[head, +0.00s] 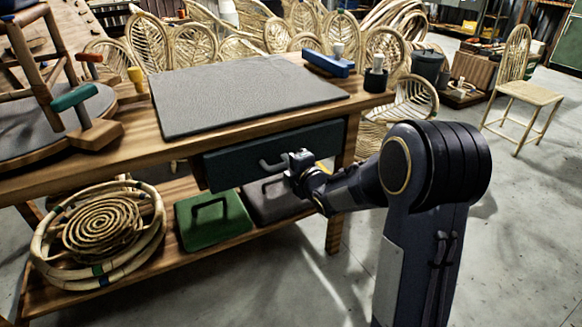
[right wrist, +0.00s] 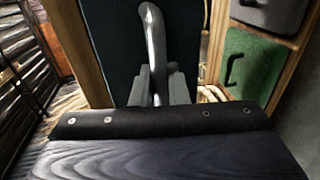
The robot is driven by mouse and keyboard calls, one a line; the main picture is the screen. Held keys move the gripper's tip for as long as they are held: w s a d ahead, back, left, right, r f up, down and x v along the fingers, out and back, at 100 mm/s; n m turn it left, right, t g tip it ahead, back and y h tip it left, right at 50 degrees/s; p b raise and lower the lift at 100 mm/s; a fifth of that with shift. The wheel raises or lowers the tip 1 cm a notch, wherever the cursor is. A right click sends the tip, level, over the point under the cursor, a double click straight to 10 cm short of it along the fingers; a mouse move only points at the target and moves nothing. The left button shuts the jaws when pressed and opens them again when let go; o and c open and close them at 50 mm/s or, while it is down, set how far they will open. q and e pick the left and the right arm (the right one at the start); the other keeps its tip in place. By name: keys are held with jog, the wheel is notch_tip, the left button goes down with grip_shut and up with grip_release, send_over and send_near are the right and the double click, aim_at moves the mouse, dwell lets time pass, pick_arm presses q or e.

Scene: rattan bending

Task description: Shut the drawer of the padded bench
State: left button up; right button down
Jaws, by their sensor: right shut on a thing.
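The padded bench (head: 130,148) is a wooden workbench with a grey pad (head: 240,95) on its top. Its dark green drawer (head: 235,165) sits under the front edge; I cannot tell exactly how far out it stands. The drawer has a curved metal handle (head: 270,165). My right gripper (head: 297,165) is at the right part of this handle and shut on it. In the right wrist view, the handle (right wrist: 155,35) runs down between the two fingers (right wrist: 159,88), in front of the dark drawer face (right wrist: 112,45). My left gripper is not in view.
A green case (head: 210,222) and a grey case lie on the bench's lower shelf, beside rattan coils (head: 105,225). A blue tool (head: 328,63) and a dark cup (head: 375,80) stand on the top. Bare floor (head: 520,220) lies to the right.

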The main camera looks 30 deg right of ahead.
jog(key=w, duration=0.2)
jog(key=shift+w+r, duration=0.15)
jog(key=shift+w, duration=0.15)
jog(key=c, duration=1.5)
grip_release()
jog(key=shift+w, duration=0.15)
jog(key=p+v, duration=0.1)
jog(key=v, duration=0.6)
jog(key=shift+s+p, duration=0.35)
jog(key=shift+s, duration=0.1)
